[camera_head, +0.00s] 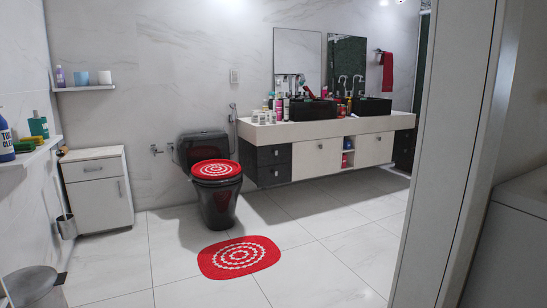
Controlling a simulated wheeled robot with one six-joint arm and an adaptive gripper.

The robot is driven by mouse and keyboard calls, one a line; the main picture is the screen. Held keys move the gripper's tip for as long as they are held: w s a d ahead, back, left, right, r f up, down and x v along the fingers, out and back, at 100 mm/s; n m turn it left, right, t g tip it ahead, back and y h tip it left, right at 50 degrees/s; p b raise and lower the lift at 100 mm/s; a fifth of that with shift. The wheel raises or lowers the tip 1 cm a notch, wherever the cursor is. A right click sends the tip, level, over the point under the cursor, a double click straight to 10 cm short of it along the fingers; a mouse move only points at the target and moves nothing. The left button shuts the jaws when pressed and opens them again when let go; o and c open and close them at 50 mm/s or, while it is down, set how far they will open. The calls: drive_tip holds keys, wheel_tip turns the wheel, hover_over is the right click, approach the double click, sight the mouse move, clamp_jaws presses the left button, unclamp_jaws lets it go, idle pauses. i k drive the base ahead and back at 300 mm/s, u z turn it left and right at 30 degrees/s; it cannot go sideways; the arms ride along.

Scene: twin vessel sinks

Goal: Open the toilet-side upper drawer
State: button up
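A wall-hung vanity (330,131) with a white top stands along the far wall. At its left end, beside the toilet, are two dark drawers. The upper dark drawer (274,154) appears shut, with the lower dark drawer (274,174) directly under it, also shut. The black toilet (219,205) with a red patterned lid cover stands just left of these drawers. My gripper is not in view, so its state and place are hidden.
A doorway edge (455,150) rises at right, near me. A red mat (239,257) lies before the toilet. A white cabinet (97,195) stands left of the toilet, and a bin (34,290) is at lower left. Tiled floor before the vanity is clear.

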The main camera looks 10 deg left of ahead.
sight(271, 155)
drive_tip(key=u, duration=0.45)
drive_tip(key=k, duration=0.5)
drive_tip(key=u, duration=0.55)
drive_tip(key=i, duration=2.05)
drive_tip(key=z, duration=0.95)
drive_tip(key=i, duration=2.65)
drive_tip(key=u, duration=0.15)
